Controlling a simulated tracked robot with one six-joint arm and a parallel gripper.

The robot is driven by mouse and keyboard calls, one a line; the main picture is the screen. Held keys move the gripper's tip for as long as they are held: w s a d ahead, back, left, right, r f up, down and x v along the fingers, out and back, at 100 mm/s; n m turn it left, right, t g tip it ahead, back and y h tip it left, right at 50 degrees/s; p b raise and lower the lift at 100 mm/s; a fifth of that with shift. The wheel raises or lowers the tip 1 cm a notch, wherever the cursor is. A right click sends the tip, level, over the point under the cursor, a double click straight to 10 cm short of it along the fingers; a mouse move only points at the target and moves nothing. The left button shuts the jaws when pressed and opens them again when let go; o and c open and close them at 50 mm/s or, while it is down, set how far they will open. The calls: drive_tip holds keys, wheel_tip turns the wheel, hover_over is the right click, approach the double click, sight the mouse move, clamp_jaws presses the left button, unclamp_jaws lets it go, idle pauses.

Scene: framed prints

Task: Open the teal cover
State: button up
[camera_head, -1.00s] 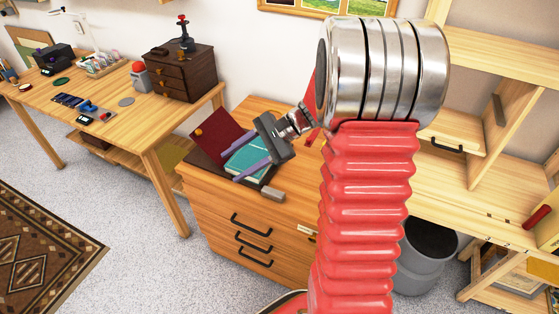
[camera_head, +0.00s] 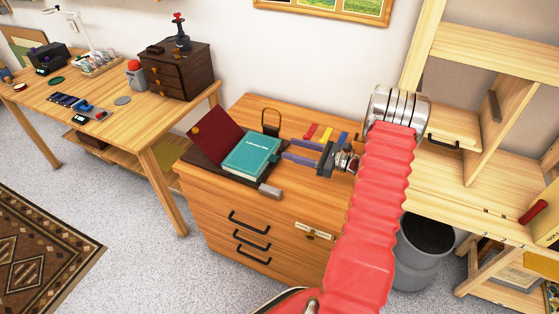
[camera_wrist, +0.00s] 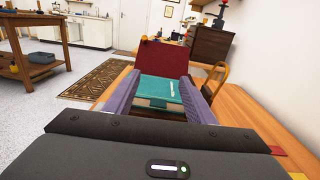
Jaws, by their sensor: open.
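The teal cover (camera_head: 252,157) is the top of a closed book with light lettering. It lies on a dark base beside a raised dark red panel (camera_head: 215,137) on the wooden drawer cabinet. The teal cover also shows in the wrist view (camera_wrist: 160,92), between and beyond the purple fingers. My gripper (camera_head: 286,150) is just right of the book in the head view, with its fingers pointing left toward it. My gripper (camera_wrist: 155,95) is open with nothing between the fingers that I can see gripped. Whether a fingertip touches the book's edge is unclear.
A brass-coloured loop (camera_head: 271,120) stands behind the book. A grey block (camera_head: 270,190) sits at the cabinet's front edge. Coloured strips (camera_head: 325,134) lie behind my gripper. A dark drawer box (camera_head: 175,70) stands on the left table. A grey bin (camera_head: 425,250) is at the right.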

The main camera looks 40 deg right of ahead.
drive_tip(key=shift+s+d+f+m+t, duration=0.15)
drive_tip(key=shift+d+f+m+t, duration=0.2)
drive_tip(key=shift+d, duration=0.25)
drive_tip(key=shift+f, duration=0.1)
wheel_tip(320, 180, down, 8)
drive_tip(key=shift+r, duration=0.25)
drive_tip(key=shift+w+a+f, duration=0.2)
drive_tip(key=shift+f, duration=0.05)
drive_tip(key=x, duration=0.7)
drive_tip(key=shift+d, duration=0.1)
drive_tip(key=shift+c, duration=0.5)
